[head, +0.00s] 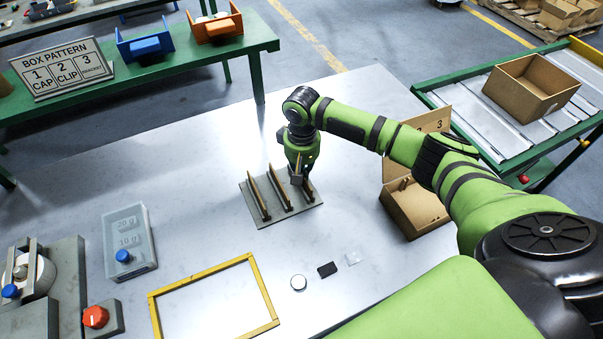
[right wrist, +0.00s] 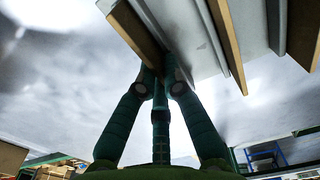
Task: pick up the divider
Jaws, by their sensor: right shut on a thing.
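Several thin brown dividers stand upright in a grey slotted rack (head: 287,217) on the metal table. Two free dividers show in the head view, the left one (head: 258,198) and the middle one (head: 280,188). My right gripper (head: 301,176) is at the rack's right end, pointing down, shut on the rightmost divider (head: 309,190), which it partly hides. In the right wrist view the fingers (right wrist: 160,78) meet at the edge of this held divider (right wrist: 136,34). Another divider (right wrist: 228,45) stands beside it, apart from the fingers. I cannot tell whether the held divider is clear of its slot. My left gripper is out of view.
An open cardboard box (head: 412,213) stands right of the rack, partly behind my arm. A yellow frame (head: 212,273), a round white cap (head: 298,283) and a black clip (head: 327,270) lie in front. A clear case (head: 128,245) is at left. The table behind the rack is clear.

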